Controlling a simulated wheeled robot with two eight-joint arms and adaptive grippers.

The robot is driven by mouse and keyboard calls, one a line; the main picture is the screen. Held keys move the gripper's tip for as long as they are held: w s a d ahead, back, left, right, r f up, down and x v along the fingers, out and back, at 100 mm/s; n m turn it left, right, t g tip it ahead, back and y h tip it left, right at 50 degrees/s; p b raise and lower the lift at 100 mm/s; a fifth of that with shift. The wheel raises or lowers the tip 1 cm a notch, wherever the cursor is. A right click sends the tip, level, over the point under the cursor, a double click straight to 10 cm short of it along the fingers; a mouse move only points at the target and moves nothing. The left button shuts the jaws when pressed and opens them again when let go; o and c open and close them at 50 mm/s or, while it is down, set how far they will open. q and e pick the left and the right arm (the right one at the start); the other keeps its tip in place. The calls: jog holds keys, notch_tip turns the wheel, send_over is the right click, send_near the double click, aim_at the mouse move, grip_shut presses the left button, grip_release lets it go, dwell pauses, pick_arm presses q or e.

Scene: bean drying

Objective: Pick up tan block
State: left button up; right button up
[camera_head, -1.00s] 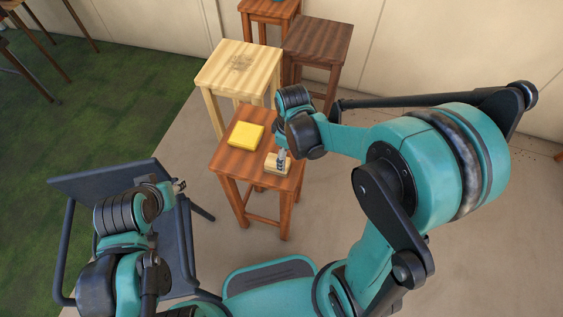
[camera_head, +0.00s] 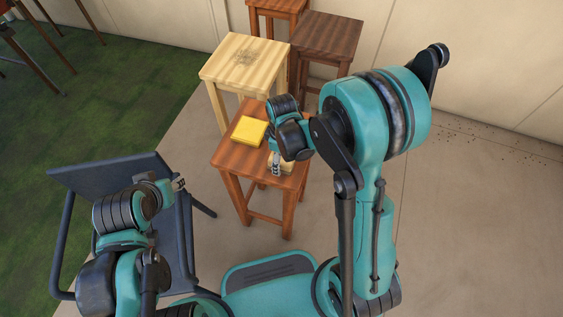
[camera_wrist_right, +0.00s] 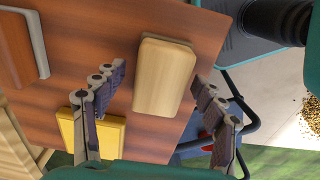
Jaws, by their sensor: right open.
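The tan block (camera_head: 287,165) lies on the near part of the reddish-brown stool top, partly hidden by my right gripper (camera_head: 276,168) in the head view. In the right wrist view the tan block (camera_wrist_right: 164,76) lies flat beyond and between the two open fingers of my right gripper (camera_wrist_right: 158,85). No contact between fingers and block shows. My left gripper (camera_head: 179,184) is at the left, over the dark chair, far from the block; its jaw opening is too small to judge.
A yellow block (camera_head: 249,131) lies on the same stool (camera_head: 228,154), farther back. A pale wooden stool (camera_head: 222,70) and a dark brown stool (camera_head: 325,36) stand behind. A dark blue-grey chair (camera_head: 105,172) stands at the left.

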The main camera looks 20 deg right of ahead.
aim_at(283, 161)
jog(key=shift+r, duration=0.1)
jog(key=c, duration=1.3)
jog(key=shift+r+p, duration=0.3)
jog(key=shift+r, duration=0.3)
jog(key=r+p, duration=0.1)
jog(key=r, duration=0.1)
jog(key=s+r+p, duration=0.1)
jog(key=r, duration=0.1)
jog(key=shift+s, duration=0.15)
jog(key=s+r+p, duration=0.1)
jog(key=s+r, duration=0.1)
jog(key=s, duration=0.1)
jog(key=s+r+p, duration=0.1)
jog(key=s+r, duration=0.1)
jog(key=s, duration=0.2)
jog(key=s+r+p, duration=0.1)
jog(key=s, duration=0.2)
jog(key=shift+s+a+r, duration=0.2)
jog(key=shift+a+r, duration=0.05)
jog(key=shift+r, duration=0.15)
